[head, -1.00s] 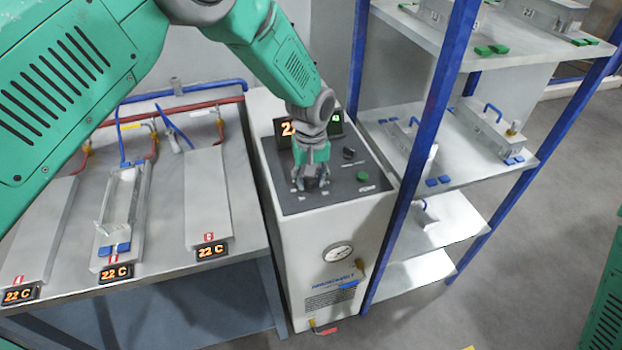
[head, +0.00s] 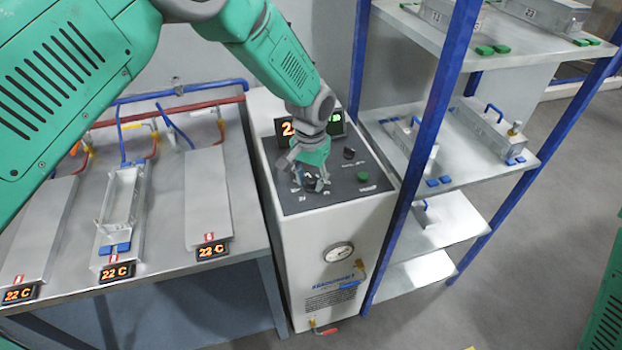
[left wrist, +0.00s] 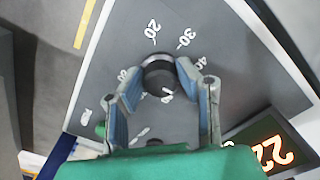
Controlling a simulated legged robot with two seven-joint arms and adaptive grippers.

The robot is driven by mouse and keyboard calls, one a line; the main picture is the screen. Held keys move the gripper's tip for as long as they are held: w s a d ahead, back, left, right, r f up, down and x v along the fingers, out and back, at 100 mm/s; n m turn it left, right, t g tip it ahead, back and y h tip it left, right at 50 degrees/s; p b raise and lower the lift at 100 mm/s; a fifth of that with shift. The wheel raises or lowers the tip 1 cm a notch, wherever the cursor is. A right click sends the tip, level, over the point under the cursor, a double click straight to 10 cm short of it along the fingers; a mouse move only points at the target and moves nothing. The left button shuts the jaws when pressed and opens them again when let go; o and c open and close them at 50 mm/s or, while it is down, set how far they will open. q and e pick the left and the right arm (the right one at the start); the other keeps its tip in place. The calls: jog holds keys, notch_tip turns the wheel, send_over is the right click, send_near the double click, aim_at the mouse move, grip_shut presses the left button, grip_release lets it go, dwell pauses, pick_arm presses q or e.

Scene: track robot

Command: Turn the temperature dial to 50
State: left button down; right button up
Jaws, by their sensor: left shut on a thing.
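The temperature dial (left wrist: 158,72) is a round dark knob on the grey panel, with 20, 30 and 40 printed around it in the left wrist view. My left gripper (left wrist: 159,80) is shut on the dial, one finger on each side. In the head view, the left gripper (head: 312,182) reaches down onto the panel (head: 300,205) on top of the white cabinet (head: 330,230) and mostly hides the dial. An orange display (head: 287,128) and a small green one (head: 336,117) stand behind it, partly covered. My right gripper is not in view.
A black knob (head: 349,153) and a green button (head: 363,176) sit on the panel close to the gripper. A blue-posted shelf (head: 420,150) stands right of the cabinet. A bench (head: 225,245) with several 22 C displays stands left.

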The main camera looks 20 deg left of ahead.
aim_at(311, 178)
pick_arm(q)
jog(key=shift+r, duration=0.1)
dwell(0.4)
jog(key=c, duration=1.2)
grip_release()
jog(key=shift+r, duration=0.15)
notch_tip(311, 178, up, 12)
jog(key=shift+w+f, duration=0.1)
jog(key=shift+f, duration=0.15)
